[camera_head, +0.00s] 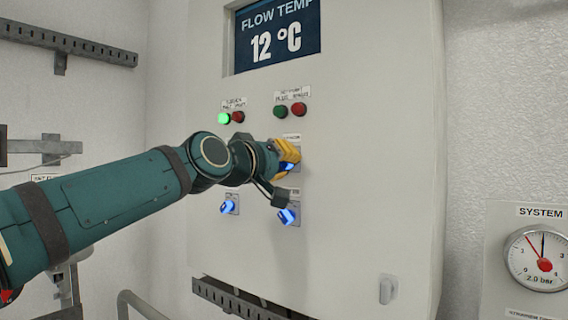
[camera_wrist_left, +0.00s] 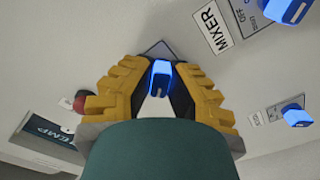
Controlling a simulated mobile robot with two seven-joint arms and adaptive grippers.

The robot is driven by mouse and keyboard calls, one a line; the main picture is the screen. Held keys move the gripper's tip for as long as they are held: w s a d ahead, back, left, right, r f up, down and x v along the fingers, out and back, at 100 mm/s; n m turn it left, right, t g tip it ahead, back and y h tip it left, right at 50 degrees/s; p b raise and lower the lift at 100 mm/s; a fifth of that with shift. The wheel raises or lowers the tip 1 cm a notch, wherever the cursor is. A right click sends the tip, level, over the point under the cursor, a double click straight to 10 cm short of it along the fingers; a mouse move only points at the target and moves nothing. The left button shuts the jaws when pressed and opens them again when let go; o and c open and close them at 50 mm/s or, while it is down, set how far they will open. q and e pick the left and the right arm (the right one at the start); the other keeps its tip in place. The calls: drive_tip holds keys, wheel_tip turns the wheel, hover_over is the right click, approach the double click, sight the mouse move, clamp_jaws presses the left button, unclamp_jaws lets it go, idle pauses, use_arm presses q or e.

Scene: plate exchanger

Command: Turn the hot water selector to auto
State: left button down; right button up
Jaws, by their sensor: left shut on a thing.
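My left gripper (camera_head: 287,158), with yellow fingers, is at the upper right selector on the white control cabinet. In the left wrist view its fingers are shut around a blue selector knob (camera_wrist_left: 160,78), one on each side. In the head view part of this blue knob (camera_head: 286,166) shows beside the fingers. The label above it is too small to read, so I cannot tell from the lettering whether it is the hot water selector. Its position marks are hidden. My right gripper is in neither view.
Two other blue selectors, a lower right one (camera_head: 288,215) and a lower left one (camera_head: 229,207), sit below. Lamps, including a lit green one (camera_head: 224,118), and a display reading 12 °C (camera_head: 277,35) are above. A MIXER label (camera_wrist_left: 208,32) shows close by. A pressure gauge (camera_head: 541,260) is at right.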

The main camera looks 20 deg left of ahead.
use_arm(q)
drive_tip(key=m+b, duration=0.2)
drive_tip(key=m, duration=0.1)
drive_tip(key=shift+m, duration=0.3)
drive_tip(key=m+b, duration=0.1)
drive_tip(key=m, duration=0.3)
drive_tip(key=shift+r+m+b, duration=0.15)
drive_tip(key=shift+m+b, duration=0.15)
drive_tip(key=shift+b, duration=0.1)
drive_tip(key=m+b, duration=0.1)
drive_tip(key=m, duration=0.3)
drive_tip(key=shift+r+m+b, duration=0.1)
drive_tip(key=shift+m+b, duration=0.5)
drive_tip(key=shift+m, duration=1.9)
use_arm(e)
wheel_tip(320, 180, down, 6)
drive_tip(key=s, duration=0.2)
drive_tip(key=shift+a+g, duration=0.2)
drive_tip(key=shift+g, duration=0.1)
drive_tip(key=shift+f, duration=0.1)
use_arm(q)
drive_tip(key=c, duration=1)
unclamp_jaws()
drive_tip(key=shift+o, duration=0.2)
drive_tip(key=shift+d, duration=0.1)
drive_tip(key=v, duration=1.2)
